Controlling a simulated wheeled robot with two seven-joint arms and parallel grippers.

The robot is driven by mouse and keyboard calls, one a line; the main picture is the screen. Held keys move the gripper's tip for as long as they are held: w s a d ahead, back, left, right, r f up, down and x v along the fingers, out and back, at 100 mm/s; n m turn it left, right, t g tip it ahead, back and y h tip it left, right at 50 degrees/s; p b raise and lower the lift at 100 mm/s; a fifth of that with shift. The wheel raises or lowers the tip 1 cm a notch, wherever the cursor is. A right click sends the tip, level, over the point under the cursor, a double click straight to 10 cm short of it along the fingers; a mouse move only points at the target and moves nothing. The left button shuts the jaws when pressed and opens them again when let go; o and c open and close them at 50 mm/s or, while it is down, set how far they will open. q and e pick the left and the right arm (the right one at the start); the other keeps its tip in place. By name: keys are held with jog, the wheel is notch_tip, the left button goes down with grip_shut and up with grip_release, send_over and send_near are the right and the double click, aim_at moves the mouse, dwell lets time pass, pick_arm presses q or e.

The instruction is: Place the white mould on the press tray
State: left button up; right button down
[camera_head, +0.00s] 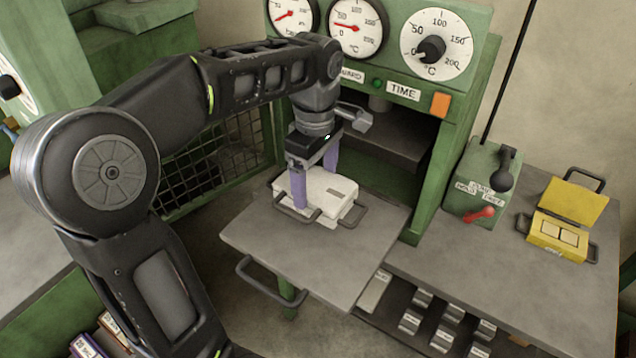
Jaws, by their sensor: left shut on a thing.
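The white mould (328,189) is a flat white block with grey handles on two sides. It is at the press tray (300,250), a grey plate with a handle at its front that sticks out of the green press (432,190). My left gripper (316,190) comes down over the mould, its purple fingers on either side, shut on it. The mould is over the back part of the tray; I cannot tell whether it rests flat on it. The far finger is partly hidden behind the mould. My right gripper is not in view.
The press opening (390,150) is behind the tray, under gauges and a dial. A mesh guard (225,155) stands left of it. On the right bench are a lever box (478,185) and an open yellow mould (560,225). The tray's front half is bare.

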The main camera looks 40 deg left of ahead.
pick_arm(q)
jog(key=shift+f, duration=1.8)
jog(key=shift+f, duration=0.15)
notch_tip(320, 180, down, 3)
jog(key=shift+f, duration=0.25)
jog(key=shift+f, duration=0.15)
jog(key=o, duration=2)
